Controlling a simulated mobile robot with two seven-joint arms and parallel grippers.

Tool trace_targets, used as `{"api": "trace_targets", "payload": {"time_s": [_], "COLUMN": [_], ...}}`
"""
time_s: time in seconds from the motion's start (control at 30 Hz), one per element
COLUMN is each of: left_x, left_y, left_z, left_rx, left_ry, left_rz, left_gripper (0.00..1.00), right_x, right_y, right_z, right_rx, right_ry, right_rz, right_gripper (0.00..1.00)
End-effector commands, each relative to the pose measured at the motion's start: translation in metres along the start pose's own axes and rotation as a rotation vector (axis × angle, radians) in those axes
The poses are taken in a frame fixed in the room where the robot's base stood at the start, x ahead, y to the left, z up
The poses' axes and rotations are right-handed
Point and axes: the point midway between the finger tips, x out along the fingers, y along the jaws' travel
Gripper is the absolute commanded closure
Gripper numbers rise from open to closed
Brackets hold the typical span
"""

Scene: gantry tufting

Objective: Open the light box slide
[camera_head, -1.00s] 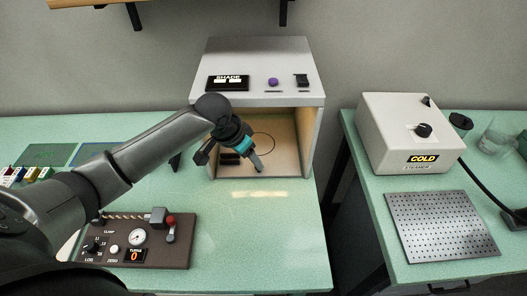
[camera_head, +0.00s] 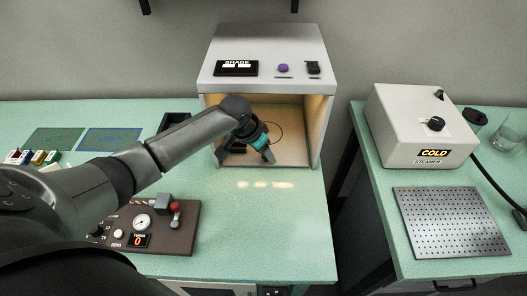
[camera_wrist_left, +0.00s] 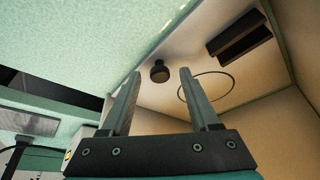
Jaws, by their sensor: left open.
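The light box (camera_head: 264,79) is a grey, open-fronted cabinet on the green bench. Its lit interior shows a drawn circle (camera_wrist_left: 206,87) on the floor and a dark slotted block (camera_wrist_left: 240,35). A round dark knob (camera_wrist_left: 159,71) stands near the front edge of the floor. My left gripper (camera_head: 268,155) points down at the box's front opening. In the left wrist view its two fingers (camera_wrist_left: 161,73) are apart, with the knob showing between their tips; contact cannot be told. The knob is hidden in the head view. My right gripper is not in view.
The box top carries a SHADE panel (camera_head: 237,68), a purple button (camera_head: 283,68) and a black switch (camera_head: 313,67). A brown control panel (camera_head: 180,239) lies at front left. A COLD steamer (camera_head: 420,128) and a perforated plate (camera_head: 452,222) occupy the right bench, across a gap.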

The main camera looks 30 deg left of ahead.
Motion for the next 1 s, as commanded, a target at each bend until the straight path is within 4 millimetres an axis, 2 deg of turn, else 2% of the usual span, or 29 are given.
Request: {"api": "trace_targets", "payload": {"time_s": [0.07, 0.6, 1.0], "left_x": [-0.0003, -0.0005, -0.0005], "left_y": [0.0, -0.0002, -0.0003], "left_z": [-0.0002, 0.0001, 0.0002], "left_rx": [0.0, 0.0, 0.0], "left_ry": [0.0, 0.0, -0.001], "left_rz": [0.0, 0.0, 0.0], "left_gripper": [0.38, 0.99, 1.0], "right_x": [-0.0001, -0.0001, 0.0], "right_y": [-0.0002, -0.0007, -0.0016], "right_z": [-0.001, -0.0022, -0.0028], "right_rx": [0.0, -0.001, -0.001], "right_ry": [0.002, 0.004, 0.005], "right_rz": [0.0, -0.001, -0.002], "right_gripper": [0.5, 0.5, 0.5]}}
